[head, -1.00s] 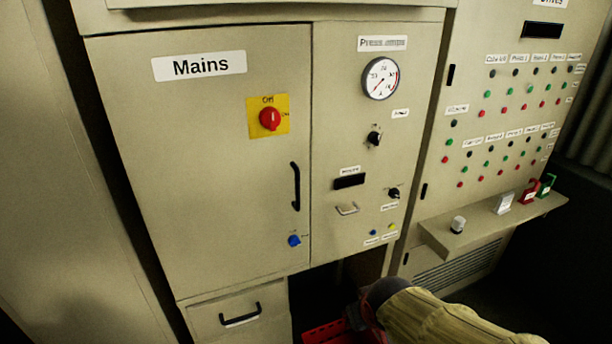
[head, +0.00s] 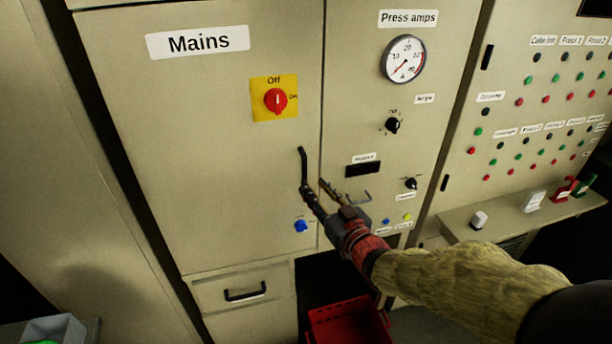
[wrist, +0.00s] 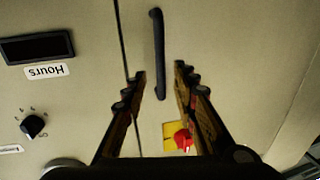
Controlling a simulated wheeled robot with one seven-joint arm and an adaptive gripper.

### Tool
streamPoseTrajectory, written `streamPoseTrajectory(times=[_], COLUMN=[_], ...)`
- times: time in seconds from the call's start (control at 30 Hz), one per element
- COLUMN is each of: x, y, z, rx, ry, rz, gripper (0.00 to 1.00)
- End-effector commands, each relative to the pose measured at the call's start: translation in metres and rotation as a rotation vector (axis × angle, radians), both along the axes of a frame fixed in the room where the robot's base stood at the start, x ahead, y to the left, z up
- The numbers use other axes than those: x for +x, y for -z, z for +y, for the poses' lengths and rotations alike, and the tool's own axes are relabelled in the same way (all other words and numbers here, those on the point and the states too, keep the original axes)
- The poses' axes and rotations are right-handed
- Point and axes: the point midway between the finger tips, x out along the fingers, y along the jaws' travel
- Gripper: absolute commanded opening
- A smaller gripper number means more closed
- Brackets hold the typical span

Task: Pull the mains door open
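The beige Mains door (head: 200,160) stands shut in its cabinet, with a black vertical bar handle (head: 303,165) near its right edge. The handle also shows in the wrist view (wrist: 158,50), which looks upside down. My gripper (head: 314,186) is in front of the door's right edge, close to the handle's lower part, which it partly hides in the head view. In the wrist view my gripper (wrist: 160,70) is open, and one end of the handle lies between its fingertips in the picture. I cannot tell whether the fingers reach past the bar.
A red rotary switch (head: 276,100) on a yellow plate and a blue knob (head: 301,226) are on the door. The Press amps panel (head: 350,110) adjoins on the right. A drawer (head: 240,292) lies below, a red bin (head: 345,325) on the floor. A ledge (head: 510,222) juts out at right.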

Motion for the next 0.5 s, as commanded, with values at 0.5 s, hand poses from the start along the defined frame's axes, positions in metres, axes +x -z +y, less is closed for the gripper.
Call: streamPoseTrajectory(times=[0.5], x=[0.057], y=[0.0], z=[0.03], rx=[0.0], ry=[0.001], rz=[0.001], gripper=[0.28])
